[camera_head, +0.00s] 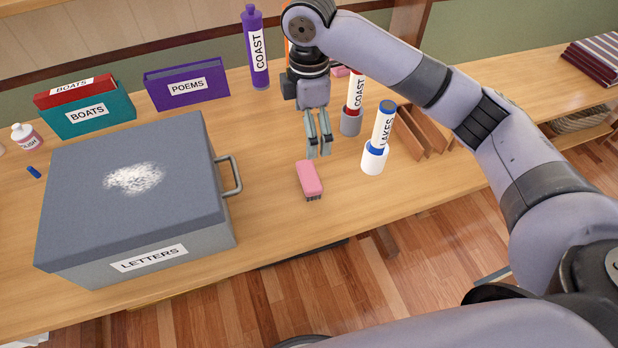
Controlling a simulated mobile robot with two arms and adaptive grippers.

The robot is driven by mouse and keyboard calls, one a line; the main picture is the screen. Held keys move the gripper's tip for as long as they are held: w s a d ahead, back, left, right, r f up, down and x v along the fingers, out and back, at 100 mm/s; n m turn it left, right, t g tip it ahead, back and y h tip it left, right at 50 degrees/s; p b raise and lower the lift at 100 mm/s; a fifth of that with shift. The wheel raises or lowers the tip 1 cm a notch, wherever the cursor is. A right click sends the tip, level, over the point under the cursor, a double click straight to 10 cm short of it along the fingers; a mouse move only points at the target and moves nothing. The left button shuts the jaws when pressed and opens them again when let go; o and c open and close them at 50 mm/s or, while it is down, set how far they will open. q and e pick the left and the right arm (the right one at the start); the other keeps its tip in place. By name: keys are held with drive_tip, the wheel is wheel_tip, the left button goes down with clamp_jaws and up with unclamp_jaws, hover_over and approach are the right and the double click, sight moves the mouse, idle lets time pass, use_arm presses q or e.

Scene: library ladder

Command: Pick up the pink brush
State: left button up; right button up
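The pink brush (310,178) lies on the wooden table, to the right of the grey box, with its dark bristles showing at its near end. My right gripper (319,154) points down just behind the far end of the brush in the picture. Its two fingers are apart with a narrow gap and nothing between them. I cannot tell whether a fingertip touches the brush. My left gripper is not in view.
The grey LETTERS box (75,185), with a white powdery patch on its lid and a side handle (231,175), stands left. The LAKES tube (383,125) in a white holder (374,158) stands right. The COAST tube (256,50) and POEMS box (187,84) are behind.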

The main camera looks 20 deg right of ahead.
sight(309, 174)
wheel_tip(309, 174, down, 17)
drive_tip(key=shift+f+p, duration=0.1)
drive_tip(key=shift+p, duration=0.4)
drive_tip(key=shift+c, duration=0.5)
drive_tip(key=c, duration=1)
drive_tip(key=shift+r, duration=0.2)
wheel_tip(309, 174, up, 20)
drive_tip(key=o, duration=0.6)
drive_tip(key=shift+f, duration=0.1)
drive_tip(key=c, duration=0.5)
